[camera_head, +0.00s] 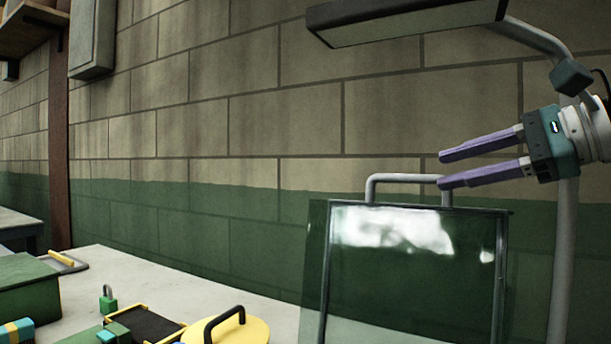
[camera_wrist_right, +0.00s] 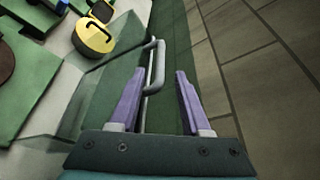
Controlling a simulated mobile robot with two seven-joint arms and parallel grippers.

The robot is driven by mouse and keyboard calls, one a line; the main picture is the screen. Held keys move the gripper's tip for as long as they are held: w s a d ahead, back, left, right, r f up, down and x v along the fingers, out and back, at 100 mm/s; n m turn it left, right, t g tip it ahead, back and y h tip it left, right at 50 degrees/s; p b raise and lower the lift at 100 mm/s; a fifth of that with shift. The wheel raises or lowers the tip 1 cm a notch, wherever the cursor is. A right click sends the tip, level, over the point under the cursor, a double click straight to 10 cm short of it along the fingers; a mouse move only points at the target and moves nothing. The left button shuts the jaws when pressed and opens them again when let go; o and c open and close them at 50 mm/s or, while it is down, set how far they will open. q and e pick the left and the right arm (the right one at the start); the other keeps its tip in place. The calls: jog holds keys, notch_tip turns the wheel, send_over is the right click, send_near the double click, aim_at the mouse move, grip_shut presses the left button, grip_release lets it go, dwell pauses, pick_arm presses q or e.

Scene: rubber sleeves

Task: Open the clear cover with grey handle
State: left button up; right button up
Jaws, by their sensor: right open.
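The clear cover (camera_head: 400,270) is a see-through panel with a grey frame, standing upright or nearly so at the lower right of the head view. Its grey handle (camera_head: 405,177) is a bar along the top edge. My right gripper (camera_head: 440,170), with purple fingers, is open at the right end of the handle. The lower finger overlaps the handle's right leg in the picture. In the right wrist view the handle (camera_wrist_right: 155,65) shows between the open fingers (camera_wrist_right: 158,75), closer to the left one. I cannot tell whether a finger touches it. My left gripper is not in view.
A yellow round lid with a black handle (camera_head: 240,330), a green padlock (camera_head: 108,302) and a green box (camera_head: 28,298) are on the pale table (camera_head: 190,287) to the left. A lamp (camera_head: 400,20) hangs above; its post stands at right. A block wall is behind.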

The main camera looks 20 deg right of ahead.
aim_at(417, 176)
jog(key=p+x, duration=0.1)
jog(key=x, duration=0.6)
jog(key=shift+w+a, duration=0.2)
jog(key=shift+w, duration=0.15)
grip_shut()
dwell(1.1)
